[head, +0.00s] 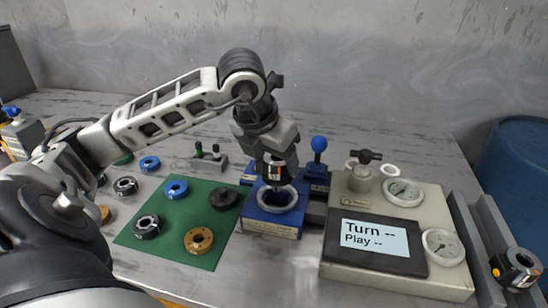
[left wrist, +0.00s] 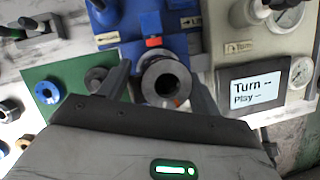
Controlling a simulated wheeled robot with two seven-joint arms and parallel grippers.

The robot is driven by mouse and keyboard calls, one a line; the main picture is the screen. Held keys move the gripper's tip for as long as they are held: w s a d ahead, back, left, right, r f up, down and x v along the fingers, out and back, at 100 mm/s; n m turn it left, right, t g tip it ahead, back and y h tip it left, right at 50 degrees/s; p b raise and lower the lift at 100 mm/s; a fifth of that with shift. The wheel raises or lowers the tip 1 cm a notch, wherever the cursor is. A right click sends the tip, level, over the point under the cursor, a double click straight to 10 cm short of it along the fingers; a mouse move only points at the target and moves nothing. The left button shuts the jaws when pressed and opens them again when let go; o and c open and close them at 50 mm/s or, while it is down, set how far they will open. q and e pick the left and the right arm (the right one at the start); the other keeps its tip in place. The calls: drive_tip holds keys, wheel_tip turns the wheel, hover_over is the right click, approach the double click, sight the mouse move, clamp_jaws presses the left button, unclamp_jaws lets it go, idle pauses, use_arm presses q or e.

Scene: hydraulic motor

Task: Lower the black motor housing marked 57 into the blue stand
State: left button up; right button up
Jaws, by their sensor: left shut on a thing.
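My left gripper (head: 277,152) points straight down over the blue stand (head: 270,228). It is shut on the black motor housing (head: 277,172), which has a small orange mark; the number is too small to read. The housing's lower end is at or just above the stand's grey ring (head: 262,205); I cannot tell whether it has entered. In the left wrist view, the housing's round end with its dark hole (left wrist: 166,84) shows between the two fingers, in front of the blue stand (left wrist: 180,44). My right gripper is not in view.
A green mat (head: 180,222) with several rings and parts lies left of the stand. A beige gauge box (head: 398,281) with a screen reading "Turn -- Play --" stands close on the right. A blue-knobbed lever (head: 319,144) rises behind the stand. A grey rail (head: 482,240) lies far right.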

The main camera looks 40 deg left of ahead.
use_arm(q)
drive_tip(key=shift+r, duration=0.1)
idle(0.3)
drive_tip(key=shift+f+b, duration=0.25)
drive_tip(key=shift+b, duration=0.1)
idle(0.7)
drive_tip(key=shift+f+b, duration=0.2)
drive_tip(key=shift+b, duration=0.1)
drive_tip(key=shift+f, duration=0.2)
idle(0.4)
drive_tip(key=shift+f+b, duration=1.75)
drive_tip(key=shift+b, duration=0.25)
drive_tip(key=shift+f+b, duration=0.45)
drive_tip(key=shift+b, duration=0.05)
